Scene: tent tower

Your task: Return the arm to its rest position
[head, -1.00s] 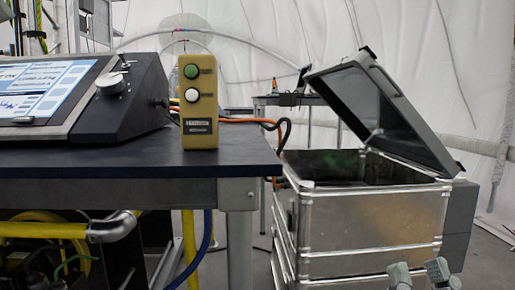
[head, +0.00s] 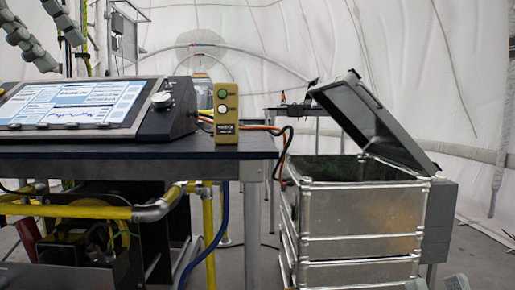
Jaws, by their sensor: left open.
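My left gripper (head: 63,50) is in the top left corner of the head view. Its two grey fingers are spread apart with nothing between them. Small grey tips of my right gripper (head: 434,284) just show at the bottom right edge, in front of the metal case. The rest of it is cut off, so I cannot tell its opening.
A dark table (head: 130,151) carries a display console (head: 80,107) and a beige button box (head: 226,113) with green and white buttons. An open metal case (head: 355,222) with a raised lid (head: 375,115) stands at the right. Yellow pipes (head: 70,210) run below the table.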

